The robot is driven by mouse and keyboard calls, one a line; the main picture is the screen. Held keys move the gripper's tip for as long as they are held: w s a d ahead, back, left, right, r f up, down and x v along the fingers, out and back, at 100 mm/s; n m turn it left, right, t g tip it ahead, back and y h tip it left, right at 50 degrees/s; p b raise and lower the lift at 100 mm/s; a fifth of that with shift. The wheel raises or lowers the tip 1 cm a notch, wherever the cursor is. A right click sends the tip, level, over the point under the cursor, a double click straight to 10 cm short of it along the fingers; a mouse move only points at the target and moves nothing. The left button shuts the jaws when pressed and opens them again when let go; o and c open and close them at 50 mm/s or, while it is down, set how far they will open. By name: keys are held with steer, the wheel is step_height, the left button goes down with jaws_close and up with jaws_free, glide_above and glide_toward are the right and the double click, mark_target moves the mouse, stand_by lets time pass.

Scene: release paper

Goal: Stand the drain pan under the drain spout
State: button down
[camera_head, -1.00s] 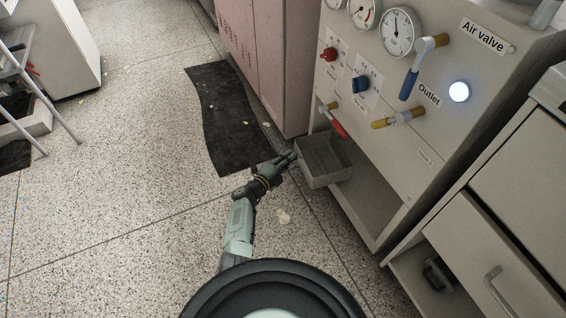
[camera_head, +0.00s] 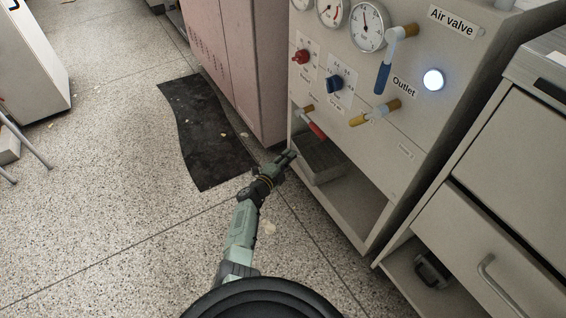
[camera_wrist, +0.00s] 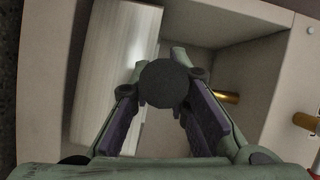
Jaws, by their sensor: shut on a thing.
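The drain pan (camera_head: 322,160) is a grey rectangular metal tray. It is in the open lower bay of the valve cabinet, at its left end below the red-handled valve (camera_head: 314,129). My gripper (camera_head: 287,158) is at the pan's near left side, shut on it. In the wrist view a bright brushed-metal surface, seemingly the pan (camera_wrist: 112,65), lies left of my fingers (camera_wrist: 163,95). A dark round piece stands between the fingertips and hides part of the grip. A short brass pipe end (camera_wrist: 229,97), perhaps the drain spout, shows to the right.
The cabinet's lower shelf (camera_head: 355,195) is bare right of the pan. A pink locker (camera_head: 235,60) stands close on the left, with a black mat (camera_head: 205,130) before it. A drawer unit (camera_head: 510,190) stands to the right. The speckled floor is largely clear.

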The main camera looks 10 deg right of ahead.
steer(key=w+d+b, duration=0.1)
steer(key=d, duration=0.1)
steer(key=w+d+b, duration=0.1)
steer(key=d+b, duration=0.1)
steer(key=d, duration=0.1)
steer(key=w+d+b, duration=0.1)
steer(key=d+b, duration=0.1)
steer(key=d, duration=0.1)
steer(key=shift+d+f, duration=0.1)
steer(key=shift+d, duration=0.1)
steer(key=shift+f+b, duration=0.95)
steer(key=c, duration=1.5)
jaws_free()
steer(key=shift+c, duration=0.2)
steer(key=shift+o, duration=0.5)
steer(key=shift+f, duration=0.15)
